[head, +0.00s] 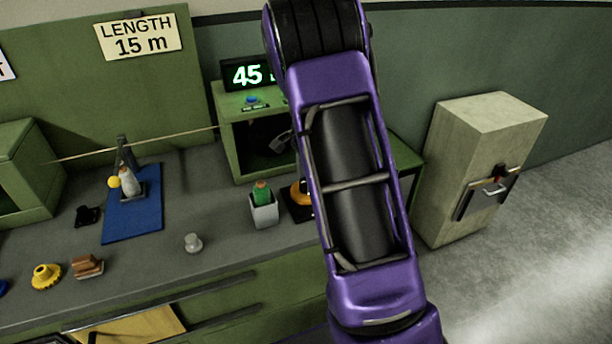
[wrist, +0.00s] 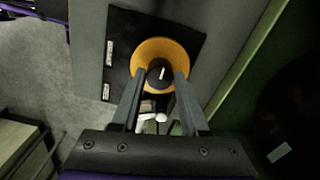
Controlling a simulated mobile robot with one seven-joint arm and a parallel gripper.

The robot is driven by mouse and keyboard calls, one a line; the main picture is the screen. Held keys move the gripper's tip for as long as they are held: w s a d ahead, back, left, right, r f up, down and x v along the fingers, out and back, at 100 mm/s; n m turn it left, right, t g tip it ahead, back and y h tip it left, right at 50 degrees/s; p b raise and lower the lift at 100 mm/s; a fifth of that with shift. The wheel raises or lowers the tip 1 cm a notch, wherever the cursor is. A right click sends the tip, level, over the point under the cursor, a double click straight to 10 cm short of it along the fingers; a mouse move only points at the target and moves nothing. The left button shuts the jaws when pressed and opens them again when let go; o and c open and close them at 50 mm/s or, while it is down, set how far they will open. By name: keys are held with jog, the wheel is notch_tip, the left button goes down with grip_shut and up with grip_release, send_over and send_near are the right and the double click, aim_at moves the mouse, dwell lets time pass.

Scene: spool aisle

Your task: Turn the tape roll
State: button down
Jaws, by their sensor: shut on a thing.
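The tape roll (wrist: 161,46) is an orange ring with a dark hub and a pale mark at its centre. It sits on a black plate (wrist: 122,40) with small white labels. My gripper (wrist: 160,76) is over it in the wrist view, a finger on each side of the dark hub, shut on the roll. In the head view a sliver of the orange roll (head: 299,194) shows beside my purple arm, which hides the rest of it and my gripper.
A grey cup holding a green item (head: 263,209) stands left of the roll. A green box with a display reading 45 (head: 247,74) stands behind. A blue mat (head: 135,222) bears a bottle-like item. A beige cabinet (head: 470,160) stands right, by open floor.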

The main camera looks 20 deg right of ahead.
dwell(0.5)
jog(key=shift+c, duration=2.1)
grip_release()
notch_tip(320, 180, up, 18)
jog(key=p, duration=0.1)
jog(key=shift+f, duration=0.25)
